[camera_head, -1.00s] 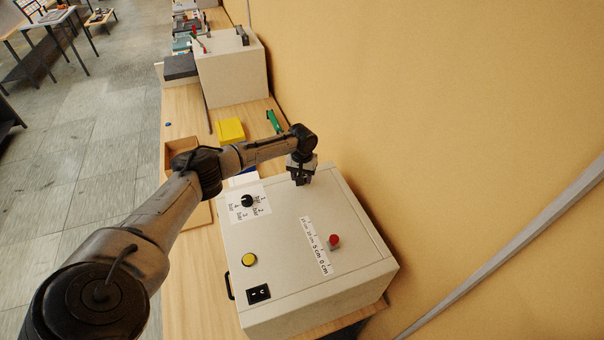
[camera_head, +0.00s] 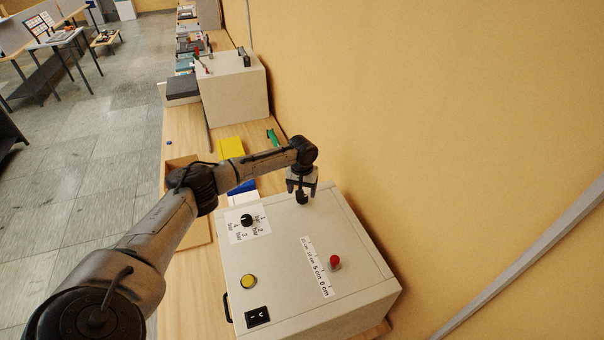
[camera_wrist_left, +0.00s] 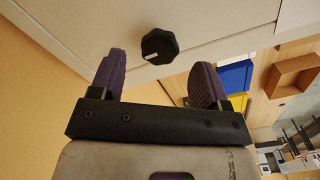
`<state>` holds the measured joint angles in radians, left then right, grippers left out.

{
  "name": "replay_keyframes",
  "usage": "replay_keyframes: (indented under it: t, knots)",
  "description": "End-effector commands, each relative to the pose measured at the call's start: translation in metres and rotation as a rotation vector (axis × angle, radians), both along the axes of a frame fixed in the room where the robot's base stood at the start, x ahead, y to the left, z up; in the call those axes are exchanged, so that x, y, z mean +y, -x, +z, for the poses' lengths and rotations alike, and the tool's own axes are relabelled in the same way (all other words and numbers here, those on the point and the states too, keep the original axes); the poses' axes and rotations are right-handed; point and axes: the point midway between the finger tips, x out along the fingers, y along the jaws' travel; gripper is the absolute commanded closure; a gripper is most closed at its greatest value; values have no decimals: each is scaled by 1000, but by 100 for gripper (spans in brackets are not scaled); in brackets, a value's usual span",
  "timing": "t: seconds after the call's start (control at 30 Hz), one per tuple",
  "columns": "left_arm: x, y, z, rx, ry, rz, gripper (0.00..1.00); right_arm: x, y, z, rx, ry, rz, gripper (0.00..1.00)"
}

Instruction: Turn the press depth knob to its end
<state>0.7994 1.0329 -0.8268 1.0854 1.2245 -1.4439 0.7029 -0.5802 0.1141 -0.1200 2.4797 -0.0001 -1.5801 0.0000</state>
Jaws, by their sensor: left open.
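A black knob (camera_wrist_left: 159,46) with a white pointer mark sits on the pale machine box (camera_wrist_left: 235,25), and no lettering shows beside it. In the head view this knob (camera_head: 302,198) shows at the box's far end, just under my left gripper (camera_head: 302,187). In the left wrist view my left gripper (camera_wrist_left: 158,76) is open, with one purple-grey finger to each side of the knob's line. The knob appears beyond the fingertips, and I see no contact. My right gripper is in neither view.
The box top also has a black dial (camera_head: 247,220) with bar markings, a red knob (camera_head: 335,262) beside a centimetre scale, a yellow button (camera_head: 249,281) and a black switch (camera_head: 258,318). A yellow block (camera_head: 231,147) and wooden tray (camera_head: 196,233) are on the bench. A wall runs along the right.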

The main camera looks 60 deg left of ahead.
Motion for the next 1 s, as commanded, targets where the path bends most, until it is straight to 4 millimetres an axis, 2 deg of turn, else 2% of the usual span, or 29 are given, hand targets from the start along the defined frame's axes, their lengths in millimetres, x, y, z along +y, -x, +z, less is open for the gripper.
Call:
replay_keyframes:
  t: [0.3, 0.5, 0.7, 1.0]
  knots:
    - [0, -1, 63, -4, 0, -1, 30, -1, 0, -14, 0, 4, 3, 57]
    - [0, -1, 91, -3, 0, -1, 30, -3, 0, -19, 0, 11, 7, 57]
    - [0, 0, 106, -1, -1, 0, 30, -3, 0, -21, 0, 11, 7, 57]
    - [0, 0, 109, 1, -1, 0, 30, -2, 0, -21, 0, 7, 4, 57]
